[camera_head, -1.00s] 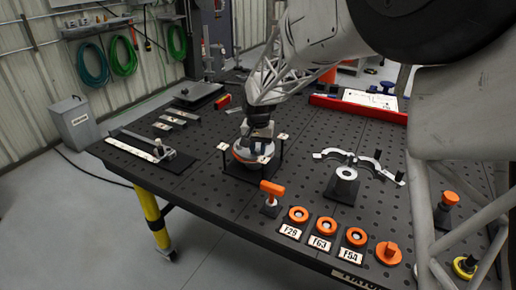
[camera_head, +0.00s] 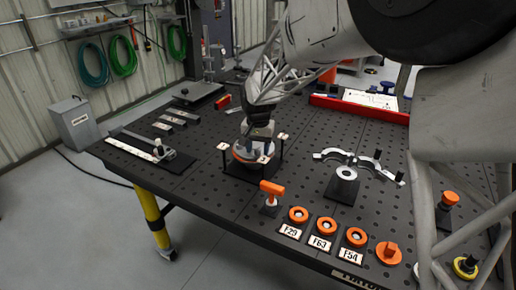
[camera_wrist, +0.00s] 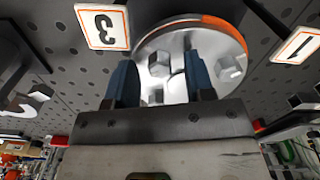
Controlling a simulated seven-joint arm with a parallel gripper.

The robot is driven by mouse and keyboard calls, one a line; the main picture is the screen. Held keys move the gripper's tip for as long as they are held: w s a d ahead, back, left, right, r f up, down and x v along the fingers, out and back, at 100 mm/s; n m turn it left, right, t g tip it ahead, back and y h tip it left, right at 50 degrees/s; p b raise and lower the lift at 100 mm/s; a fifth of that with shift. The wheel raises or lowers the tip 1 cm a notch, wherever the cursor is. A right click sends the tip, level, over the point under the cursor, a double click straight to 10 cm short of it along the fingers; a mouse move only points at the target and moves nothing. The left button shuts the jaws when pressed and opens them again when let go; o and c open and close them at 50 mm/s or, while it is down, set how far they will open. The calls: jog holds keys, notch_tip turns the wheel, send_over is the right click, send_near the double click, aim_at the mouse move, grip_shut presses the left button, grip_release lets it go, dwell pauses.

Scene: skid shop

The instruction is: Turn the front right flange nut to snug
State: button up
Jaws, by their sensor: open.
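The round flange (camera_head: 240,154) with an orange-marked rim sits in a black stand with numbered tags on the perforated table. In the wrist view the flange's metal face (camera_wrist: 178,88) carries several hex nuts. One nut (camera_wrist: 158,66) lies between my gripper's blue fingers, another nut (camera_wrist: 230,68) is outside them to the right, and a third (camera_wrist: 155,97) is partly hidden near the palm. My gripper (camera_wrist: 158,66) is open, pointing down over the flange; it also shows in the head view (camera_head: 257,148). I cannot tell whether the fingers touch a nut, or which nut is the front right one.
Tag "3" (camera_wrist: 103,27) and tag "1" (camera_wrist: 299,46) stand close beside the flange. An orange-handled tool (camera_head: 271,190), orange rings (camera_head: 298,215) on labelled plates and a curved bracket (camera_head: 343,182) stand nearby. The table between the bracket and flange is clear.

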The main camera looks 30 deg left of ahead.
aim_at(259, 150)
jog(key=shift+r, duration=3.8)
jog(key=n, duration=0.5)
jog(key=shift+d+n, duration=0.1)
jog(key=shift+n, duration=0.2)
jog(key=n, duration=0.6)
jog(key=shift+d, duration=0.1)
jog(key=shift+f, duration=0.2)
jog(key=shift+f, duration=3.75)
jog(key=shift+c, duration=0.3)
